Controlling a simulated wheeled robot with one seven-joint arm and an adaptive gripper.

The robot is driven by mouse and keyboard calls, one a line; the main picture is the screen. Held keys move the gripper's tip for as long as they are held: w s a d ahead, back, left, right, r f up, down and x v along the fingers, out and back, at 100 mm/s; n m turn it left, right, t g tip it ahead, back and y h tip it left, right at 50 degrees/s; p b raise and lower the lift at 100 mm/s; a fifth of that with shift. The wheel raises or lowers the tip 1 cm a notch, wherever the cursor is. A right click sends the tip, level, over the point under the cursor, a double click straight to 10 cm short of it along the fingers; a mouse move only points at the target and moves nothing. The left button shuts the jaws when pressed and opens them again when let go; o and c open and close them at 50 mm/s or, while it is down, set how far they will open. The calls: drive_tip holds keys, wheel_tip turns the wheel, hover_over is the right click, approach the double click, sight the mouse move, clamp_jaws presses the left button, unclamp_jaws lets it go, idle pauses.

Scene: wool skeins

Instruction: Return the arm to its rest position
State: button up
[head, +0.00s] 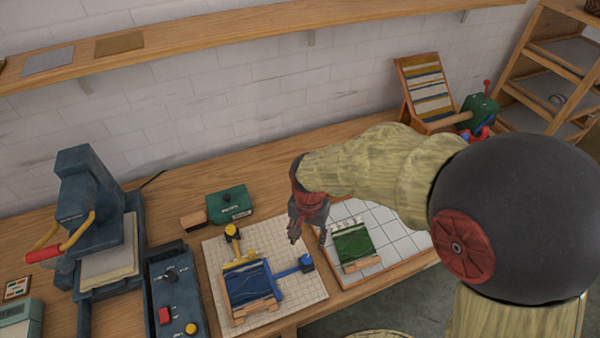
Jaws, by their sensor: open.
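My arm (390,165) reaches in from the right over the wooden table. My gripper (308,232) points down near the gap between a gridded white board and a tiled tray, with its fingers apart and nothing seen between them. A green piece with white streaks (352,244) lies on the tiled tray just right of the gripper. A blue piece (250,284) sits on the gridded board to the left, beside yellow and blue fixture parts. Whether the fingers touch anything below is too small to tell.
A blue-grey press (88,210) with a red-tipped handle and a control box (172,295) stand at the left. A green box (229,204) lies behind the gridded board (215,253). A striped rack (428,88) stands at the back right. A wall shelf (200,38) runs above.

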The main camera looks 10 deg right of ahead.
drive_tip(key=s+d+r+n+t, duration=0.1)
drive_tip(key=s+d+r+t, duration=0.1)
drive_tip(key=s+d+r, duration=0.2)
drive_tip(key=s+d+r+n+t+b, duration=0.1)
drive_tip(key=s+d+r, duration=0.3)
drive_tip(key=r, duration=0.5)
drive_tip(key=s+d+r+n+t+b, duration=0.1)
drive_tip(key=s+d+r+n+t, duration=0.1)
drive_tip(key=r, duration=0.5)
drive_tip(key=shift+s+d+r+n+t, duration=0.25)
drive_tip(key=shift+s+d+n, duration=0.45)
drive_tip(key=shift+s+d, duration=0.4)
drive_tip(key=shift+s+a, duration=0.1)
drive_tip(key=shift+a, duration=0.05)
drive_tip(key=shift+c, duration=0.8)
